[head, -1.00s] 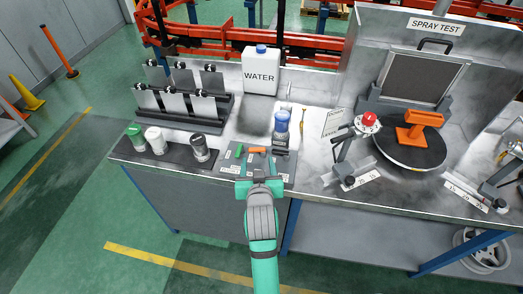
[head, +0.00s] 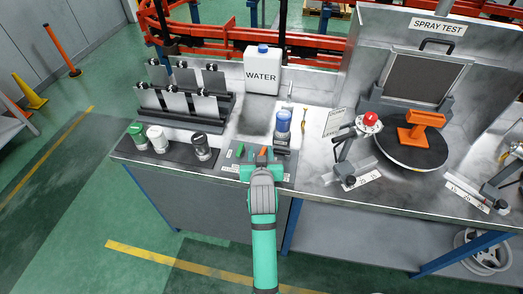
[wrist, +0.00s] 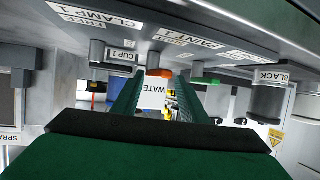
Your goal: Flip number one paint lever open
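An orange lever (head: 264,152) and a green lever (head: 240,150) stand on the grey control panel (head: 231,160) at the bench's front edge. The orange lever points away from the front edge. In the upside-down wrist view, the orange lever (wrist: 160,73) shows between my fingertips and the green lever (wrist: 205,80) beside them. A PAINT 1 label (wrist: 185,38) is on the panel near both; I cannot tell surely which lever it names. My gripper (head: 262,166) is open at the panel's front, fingers either side of the orange lever. Contact cannot be told.
A cup with blue contents (head: 282,125) stands just behind the panel's right side. A black-lidded pot (head: 201,147) and other paint pots stand left. A water jug (head: 262,72) is behind. A clamp stand (head: 350,150) and round turntable (head: 405,150) are right.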

